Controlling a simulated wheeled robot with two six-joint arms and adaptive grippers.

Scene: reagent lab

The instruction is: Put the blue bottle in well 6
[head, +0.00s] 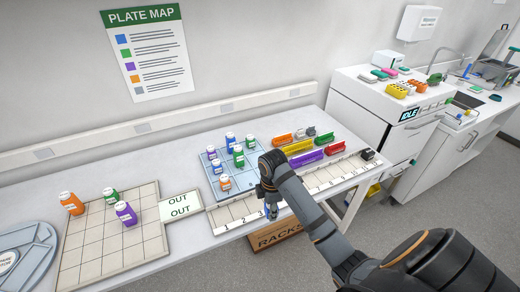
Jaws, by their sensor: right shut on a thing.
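My right gripper (269,199) is shut on a blue bottle (270,210), of which only a small part shows below the fingers. It is over the front numbered strip (236,212), just right of the mark 3. I cannot tell whether the bottle touches the strip. Marks 1, 2 and 3 are readable at the left; my arm hides the middle of the strip, and I cannot make out well 6. My left gripper is not in view.
The tray (213,190) also holds green, purple and orange bottles. Coloured racks (305,158) stand behind the strip's right part. A small dark block (367,154) sits at its right end. At left, a beige grid (90,250) holds three bottles beside an OUT sign (180,206).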

